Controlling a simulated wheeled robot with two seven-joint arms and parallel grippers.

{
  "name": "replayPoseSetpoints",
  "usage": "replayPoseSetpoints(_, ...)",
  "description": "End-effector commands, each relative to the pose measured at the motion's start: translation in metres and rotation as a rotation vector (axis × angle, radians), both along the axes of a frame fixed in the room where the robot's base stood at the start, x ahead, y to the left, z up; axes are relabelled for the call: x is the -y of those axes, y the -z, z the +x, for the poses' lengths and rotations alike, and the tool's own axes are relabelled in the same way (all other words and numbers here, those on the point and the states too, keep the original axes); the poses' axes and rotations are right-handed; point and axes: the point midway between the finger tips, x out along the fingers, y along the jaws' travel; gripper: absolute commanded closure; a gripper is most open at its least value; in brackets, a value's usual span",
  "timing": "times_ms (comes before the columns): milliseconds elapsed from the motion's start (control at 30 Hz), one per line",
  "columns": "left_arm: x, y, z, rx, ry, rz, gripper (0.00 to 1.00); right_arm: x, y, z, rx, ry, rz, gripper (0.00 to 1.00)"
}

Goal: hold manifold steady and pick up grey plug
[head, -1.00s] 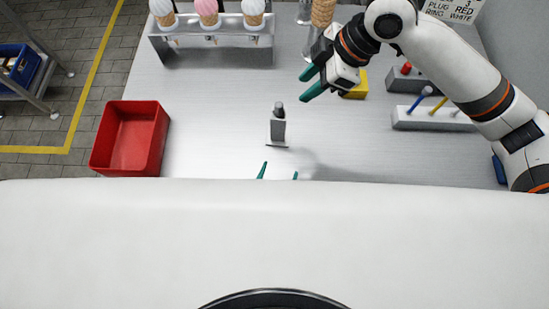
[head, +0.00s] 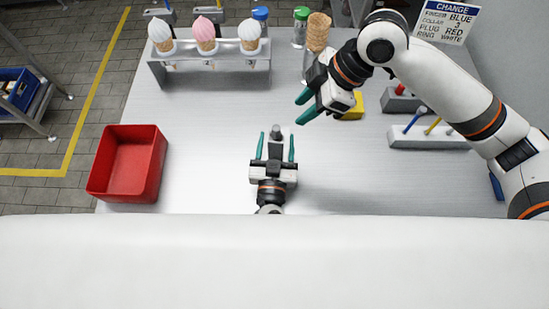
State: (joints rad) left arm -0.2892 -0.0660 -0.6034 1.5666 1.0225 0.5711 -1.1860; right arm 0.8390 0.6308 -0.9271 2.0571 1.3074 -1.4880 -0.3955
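A small grey block (head: 275,149), which looks like the manifold, stands upright on the middle of the table. A darker grey piece (head: 276,130), likely the grey plug, sits on its top. My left gripper (head: 276,147) comes from the near side, open, with one teal finger on each side of the block. A gap shows between the fingers and the block, and I cannot tell if either touches. My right gripper (head: 302,106) is open and empty, above and right of the block, fingers pointing left. The block's lower part is hidden by the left gripper.
A red bin (head: 127,165) stands at the left. A metal rack (head: 214,72) with several ice cream cones is at the back. A stack of cones (head: 317,35), a yellow block (head: 351,108), a grey tool holder (head: 425,136) and a sign (head: 447,18) are at the right.

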Motion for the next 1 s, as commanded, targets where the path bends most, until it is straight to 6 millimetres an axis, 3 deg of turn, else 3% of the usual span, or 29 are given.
replayPoseSetpoints(200, 0.0014, -0.0003, 0.0140, 0.000, 0.000, 0.001, 0.40, 0.0000, 0.0000, 0.0000, 0.000, 0.000, 0.000, 0.64)
replayPoseSetpoints(467, 0.0014, -0.0003, 0.0149, 0.000, 0.000, 0.000, 0.40, 0.0000, 0.0000, 0.0000, 0.000, 0.000, 0.000, 0.64)
replayPoseSetpoints(800, 0.0014, -0.0002, 0.0145, 0.000, 0.000, 0.000, 0.94, 0.0000, 0.0000, 0.0000, 0.000, 0.000, 0.000, 0.64)
replayPoseSetpoints(1000, 0.0014, -0.0001, 0.0145, 0.000, 0.001, 0.000, 0.94, 0.0000, 0.0000, 0.0000, 0.000, 0.000, 0.000, 0.64)
